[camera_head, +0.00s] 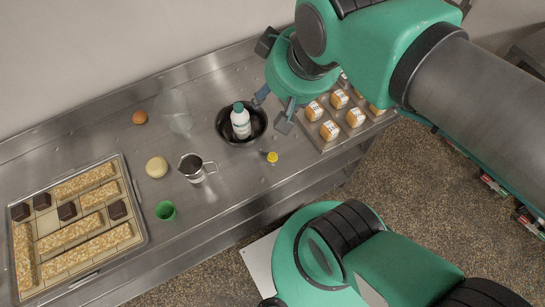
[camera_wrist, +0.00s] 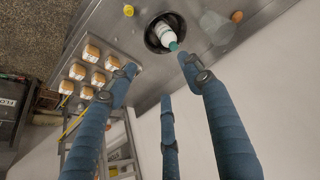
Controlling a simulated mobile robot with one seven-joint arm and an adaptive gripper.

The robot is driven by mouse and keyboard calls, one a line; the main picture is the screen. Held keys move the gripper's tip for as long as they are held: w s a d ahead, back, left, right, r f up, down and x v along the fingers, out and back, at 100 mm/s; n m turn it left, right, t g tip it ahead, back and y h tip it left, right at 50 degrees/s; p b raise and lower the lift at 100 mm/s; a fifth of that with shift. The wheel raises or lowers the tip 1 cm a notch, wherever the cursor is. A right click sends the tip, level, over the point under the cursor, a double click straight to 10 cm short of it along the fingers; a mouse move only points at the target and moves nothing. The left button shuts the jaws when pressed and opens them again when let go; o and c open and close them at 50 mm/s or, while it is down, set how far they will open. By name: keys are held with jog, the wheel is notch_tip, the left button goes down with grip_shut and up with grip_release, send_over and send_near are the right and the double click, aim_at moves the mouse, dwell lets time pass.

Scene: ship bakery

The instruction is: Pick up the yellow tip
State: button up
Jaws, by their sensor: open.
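The yellow tip (camera_head: 272,157) is a small yellow piece standing on the metal counter near its front edge, right of the dark bowl. It also shows at the top edge of the wrist view (camera_wrist: 128,10). My gripper (camera_head: 270,110) is above the counter, behind the yellow tip and beside the bowl, apart from the tip. In the wrist view my gripper (camera_wrist: 160,72) has its blue fingers spread, with nothing between them.
A tray of labelled buns (camera_head: 325,146) lies to the right. A metal jug (camera_head: 196,172), green cup (camera_head: 165,211), clear glass (camera_head: 174,108) and pastry tray (camera_head: 143,222) are left.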

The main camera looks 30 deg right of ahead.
jog(key=g+p, duration=0.6)
send_over(273, 156)
notch_tip(273, 156, down, 26)
jog(key=shift+w+f+n, duration=0.15)
jog(key=shift+n, duration=0.25)
notch_tip(273, 156, down, 8)
jog(key=shift+f+b, duration=0.25)
jog(key=shift+b, duration=0.45)
